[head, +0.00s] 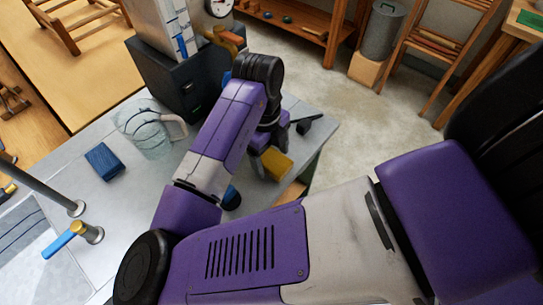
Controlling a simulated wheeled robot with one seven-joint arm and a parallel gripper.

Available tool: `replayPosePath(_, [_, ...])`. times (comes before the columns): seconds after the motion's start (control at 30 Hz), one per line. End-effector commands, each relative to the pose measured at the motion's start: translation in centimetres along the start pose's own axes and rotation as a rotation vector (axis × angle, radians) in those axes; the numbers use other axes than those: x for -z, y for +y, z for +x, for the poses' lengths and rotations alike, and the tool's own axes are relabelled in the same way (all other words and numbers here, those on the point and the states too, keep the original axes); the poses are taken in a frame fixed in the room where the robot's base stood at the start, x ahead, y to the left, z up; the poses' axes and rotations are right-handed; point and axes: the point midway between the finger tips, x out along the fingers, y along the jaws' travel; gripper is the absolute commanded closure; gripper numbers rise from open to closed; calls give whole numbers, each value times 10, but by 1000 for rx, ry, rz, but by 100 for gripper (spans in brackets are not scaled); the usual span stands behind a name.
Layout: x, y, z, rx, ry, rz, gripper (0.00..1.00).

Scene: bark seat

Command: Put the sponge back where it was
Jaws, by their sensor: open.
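A dark blue block (103,160) that looks like a sponge lies flat on the grey worktop, left of a clear glass jug. A yellow block (276,164), also sponge-like, shows by the worktop's right edge, just below my gripper. I cannot tell which of the two is the task's sponge. My gripper (268,158) is at the end of my purple arm, over the right part of the worktop, and it is open. The arm partly hides its fingers. I cannot tell whether they touch the yellow block. The blue block is well apart from my gripper.
The clear jug (149,133) stands between the blue block and my arm. A dark cabinet (173,82) is at the back of the worktop (85,205). A tap with a blue handle (60,243) is at the lower left. Open floor (330,95) lies right of the worktop.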

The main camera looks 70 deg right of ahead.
Motion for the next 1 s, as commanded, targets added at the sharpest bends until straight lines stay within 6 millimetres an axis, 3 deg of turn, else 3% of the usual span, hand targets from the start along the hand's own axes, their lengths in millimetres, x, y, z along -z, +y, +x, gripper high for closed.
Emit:
replayPosePath(0.5, [-1, 0, -98, -1, -4, 2, 23])
replayPosePath(0.7, [0, 0, -114, -1, -3, 1, 23])
replayPosePath(1.0, [0, 0, -116, 0, -2, 1, 23])
